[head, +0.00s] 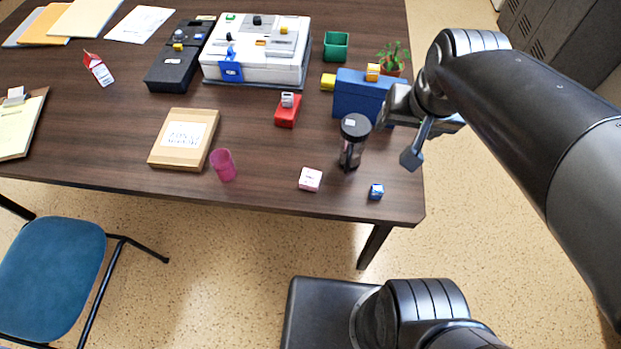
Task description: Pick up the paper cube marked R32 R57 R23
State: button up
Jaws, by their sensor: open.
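A small pale pink-and-white cube (310,179) with marks on its faces sits near the front edge of the dark table. Its marks are too small to read, so I cannot tell whether they say R32 R57 R23. A smaller blue cube (376,191) with a light label lies to its right, near the table's front right corner. My gripper (400,139) is open and empty. In the picture it is above and to the right of both cubes, by the table's right edge, and apart from them.
A dark lidded tumbler (353,141) stands just behind the pink cube, with a blue box (361,91) beyond it. A blue chair (52,262) stands front left.

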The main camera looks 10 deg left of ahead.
jog(key=w+a+f+g, duration=0.2)
jog(key=w+a+f, duration=0.4)
jog(key=a+f, duration=0.25)
jog(key=m+g, duration=0.1)
jog(key=g, duration=0.1)
send_over(310, 177)
jog(key=shift+h, duration=0.3)
jog(key=f, duration=1.2)
jog(key=d+f, duration=0.1)
jog(key=f, duration=0.5)
jog(key=shift+w, duration=0.1)
jog(key=shift+a+f, duration=0.25)
jog(key=shift+f, duration=1.05)
jog(key=shift+a+f, duration=0.2)
jog(key=shift+f, duration=1.1)
jog(key=shift+c, duration=0.4)
jog(key=c, duration=1)
